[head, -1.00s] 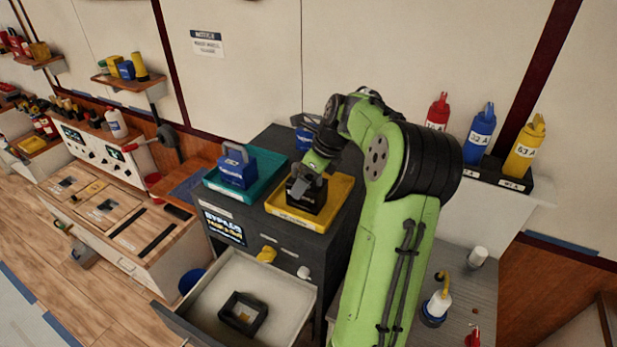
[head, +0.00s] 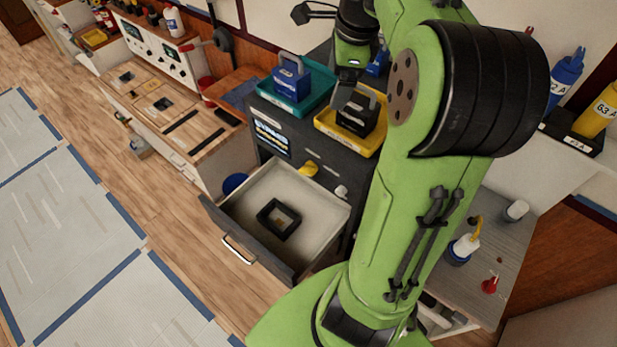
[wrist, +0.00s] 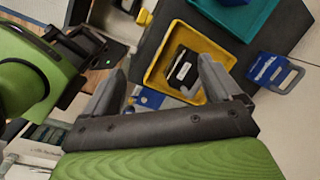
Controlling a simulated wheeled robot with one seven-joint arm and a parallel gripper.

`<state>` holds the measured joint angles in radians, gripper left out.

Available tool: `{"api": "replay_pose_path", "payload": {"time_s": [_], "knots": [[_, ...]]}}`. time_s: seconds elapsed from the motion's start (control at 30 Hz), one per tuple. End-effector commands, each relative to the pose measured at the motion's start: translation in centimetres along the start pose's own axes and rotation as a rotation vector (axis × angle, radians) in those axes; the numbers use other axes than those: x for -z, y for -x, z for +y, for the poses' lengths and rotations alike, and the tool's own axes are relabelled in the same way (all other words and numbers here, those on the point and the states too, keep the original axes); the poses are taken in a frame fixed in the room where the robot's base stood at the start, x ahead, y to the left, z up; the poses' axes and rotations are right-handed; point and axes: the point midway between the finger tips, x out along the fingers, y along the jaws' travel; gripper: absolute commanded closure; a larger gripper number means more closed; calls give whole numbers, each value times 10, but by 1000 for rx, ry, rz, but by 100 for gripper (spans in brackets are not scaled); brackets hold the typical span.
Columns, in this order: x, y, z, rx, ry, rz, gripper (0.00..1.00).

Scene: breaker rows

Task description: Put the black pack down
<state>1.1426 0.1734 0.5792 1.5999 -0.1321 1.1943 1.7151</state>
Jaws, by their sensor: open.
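The black pack (head: 357,114) sits in the yellow tray (head: 347,141) on top of the dark cabinet. It has a handle on top and a pale label. The wrist view also shows the black pack (wrist: 184,68) inside the yellow tray (wrist: 160,58), with nothing gripping it. My gripper (head: 347,92) is open and empty, close above and beside the pack in the head view. In the wrist view the fingers of my gripper (wrist: 160,88) are spread wide, apart from the pack.
A blue pack (head: 291,80) stands in a teal tray (head: 300,111) left of the yellow one. Below, an open drawer (head: 322,215) holds a black square frame (head: 278,219). A side table (head: 490,250) with small bottles stands right. Floor is clear at left.

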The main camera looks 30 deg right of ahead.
Motion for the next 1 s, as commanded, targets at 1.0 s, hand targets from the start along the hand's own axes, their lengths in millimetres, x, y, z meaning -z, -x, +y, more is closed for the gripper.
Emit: {"api": "replay_pose_path", "payload": {"time_s": [1.0], "knots": [[-66, -12, 252, 262, 2158, 154, 9]]}}
